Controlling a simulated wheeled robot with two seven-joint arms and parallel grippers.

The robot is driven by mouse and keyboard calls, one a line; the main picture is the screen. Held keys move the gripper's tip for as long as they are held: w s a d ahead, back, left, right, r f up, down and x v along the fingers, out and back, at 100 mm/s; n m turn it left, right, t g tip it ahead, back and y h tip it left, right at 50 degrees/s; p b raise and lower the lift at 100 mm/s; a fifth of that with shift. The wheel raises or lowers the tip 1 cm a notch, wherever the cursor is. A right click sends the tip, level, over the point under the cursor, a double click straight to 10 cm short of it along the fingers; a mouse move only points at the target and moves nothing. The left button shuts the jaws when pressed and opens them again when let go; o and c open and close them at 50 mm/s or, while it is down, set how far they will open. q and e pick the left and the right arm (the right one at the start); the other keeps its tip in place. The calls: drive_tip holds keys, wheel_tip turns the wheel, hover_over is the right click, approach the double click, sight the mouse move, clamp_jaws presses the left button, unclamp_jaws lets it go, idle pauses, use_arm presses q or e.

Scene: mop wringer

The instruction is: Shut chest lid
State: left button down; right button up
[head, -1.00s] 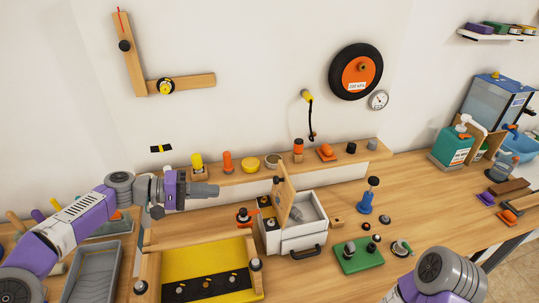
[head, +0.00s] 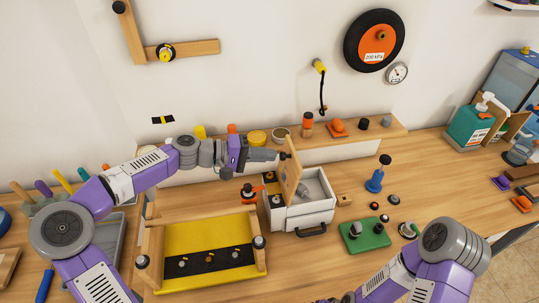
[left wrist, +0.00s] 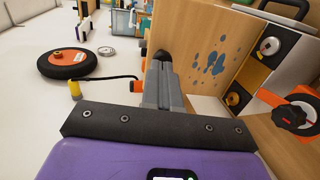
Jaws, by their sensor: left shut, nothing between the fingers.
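The chest (head: 308,218) is a white box with a dark front handle, standing on the bench in the head view. Its wooden lid (head: 291,180) stands open, roughly upright, and a grey item lies in the open compartment. In the left wrist view the lid (left wrist: 200,45) is a board with blue blotches. My left gripper (head: 277,155) is shut and empty, at the upper left edge of the lid. In the left wrist view its fingers (left wrist: 161,72) are close beside the board; I cannot tell whether they touch. My right forearm shows at lower right, its gripper outside the view.
A yellow wringer tray (head: 210,236) stands left of the chest. A green plate (head: 364,236) with knobs and a blue plunger (head: 376,178) stand to the right. A shelf with several knobs runs behind.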

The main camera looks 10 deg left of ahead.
use_arm(q)
drive_tip(key=shift+w+d+f, duration=0.15)
drive_tip(key=shift+w+d, duration=0.1)
drive_tip(key=shift+d, duration=0.25)
use_arm(e)
drive_tip(key=shift+r, duration=0.1)
